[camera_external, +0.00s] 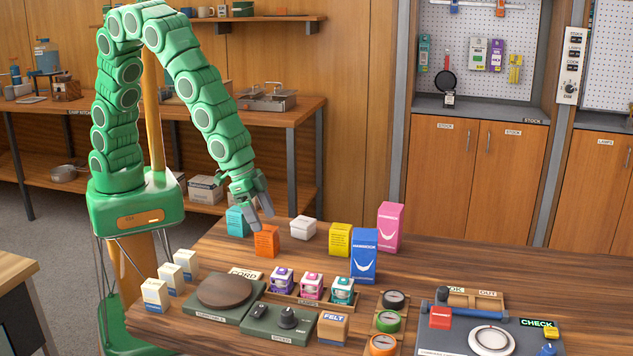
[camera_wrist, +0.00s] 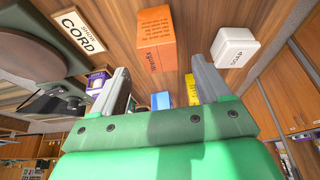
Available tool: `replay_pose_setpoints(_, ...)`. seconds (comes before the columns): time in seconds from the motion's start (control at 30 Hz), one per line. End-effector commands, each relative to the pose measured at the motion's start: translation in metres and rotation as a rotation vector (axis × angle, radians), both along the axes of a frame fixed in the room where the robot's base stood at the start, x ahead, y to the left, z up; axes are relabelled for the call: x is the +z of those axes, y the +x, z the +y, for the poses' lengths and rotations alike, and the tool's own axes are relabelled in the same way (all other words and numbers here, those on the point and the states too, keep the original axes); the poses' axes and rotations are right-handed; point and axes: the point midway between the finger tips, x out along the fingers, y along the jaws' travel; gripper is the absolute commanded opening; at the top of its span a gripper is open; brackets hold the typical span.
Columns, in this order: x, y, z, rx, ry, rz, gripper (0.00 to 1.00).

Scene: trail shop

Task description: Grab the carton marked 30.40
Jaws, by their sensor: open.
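No marking reading 30.40 is legible on any carton. My gripper (camera_external: 261,219) hangs above the table's back left, its fingers apart and empty. An orange carton (camera_external: 266,242) stands just below it; in the wrist view the carton (camera_wrist: 156,42) shows ahead of the fingers (camera_wrist: 160,76), with print too small to read. A teal carton (camera_external: 236,222) is partly behind the gripper. A yellow carton (camera_external: 340,239), a tall blue carton (camera_external: 363,258) and a tall pink carton (camera_external: 390,226) stand to the right. Three small white cartons (camera_external: 171,279) stand at the left edge.
A white soap block (camera_external: 303,228) sits near the orange carton. The table's back right is clear.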

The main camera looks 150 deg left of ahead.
Motion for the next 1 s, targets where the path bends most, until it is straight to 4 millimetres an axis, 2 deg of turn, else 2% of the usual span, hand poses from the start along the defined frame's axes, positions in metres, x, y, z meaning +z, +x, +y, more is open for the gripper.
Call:
replay_pose_setpoints(0.13, -0.012, 0.003, 0.003, 0.000, -0.001, 0.001, 0.77)
replay_pose_setpoints(0.47, -0.026, 0.005, 0.005, -0.001, -0.001, 0.002, 0.77)
replay_pose_setpoints(0.83, -0.061, 0.012, 0.013, -0.001, -0.001, 0.003, 0.77)
replay_pose_setpoints(1.0, -0.067, 0.014, 0.015, -0.001, 0.000, 0.001, 0.77)
